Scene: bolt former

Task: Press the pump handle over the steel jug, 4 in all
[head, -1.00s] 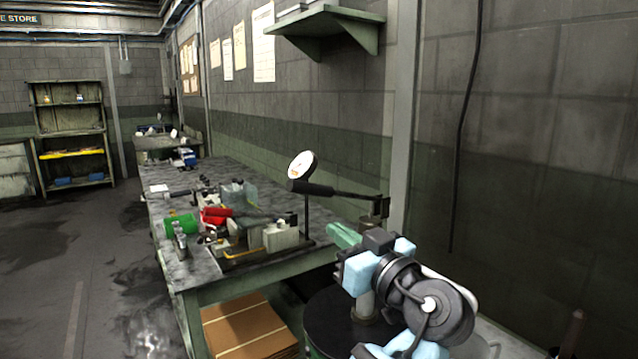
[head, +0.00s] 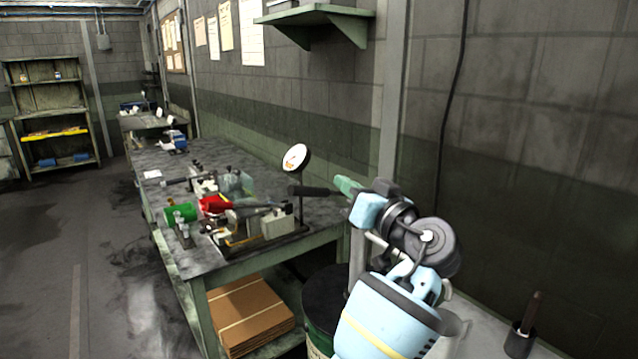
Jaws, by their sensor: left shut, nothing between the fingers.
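The pump handle (head: 315,191) is a black grip on a lever, roughly level, with its right part hidden behind my left gripper. My left gripper (head: 346,185) has green fingers, is shut and empty, and overlaps the right end of the grip in the picture. I cannot tell whether it touches the handle. The pump's grey upright (head: 358,255) stands above a dark drum (head: 322,288), partly hidden by my arm. I cannot make out the steel jug for certain. My right gripper is not in view.
A workbench (head: 180,258) with tools, a green cylinder (head: 181,213) and a red tool (head: 214,204) stands left. Cardboard (head: 250,305) lies below. A black pot (head: 519,342) stands right. Floor at left is clear.

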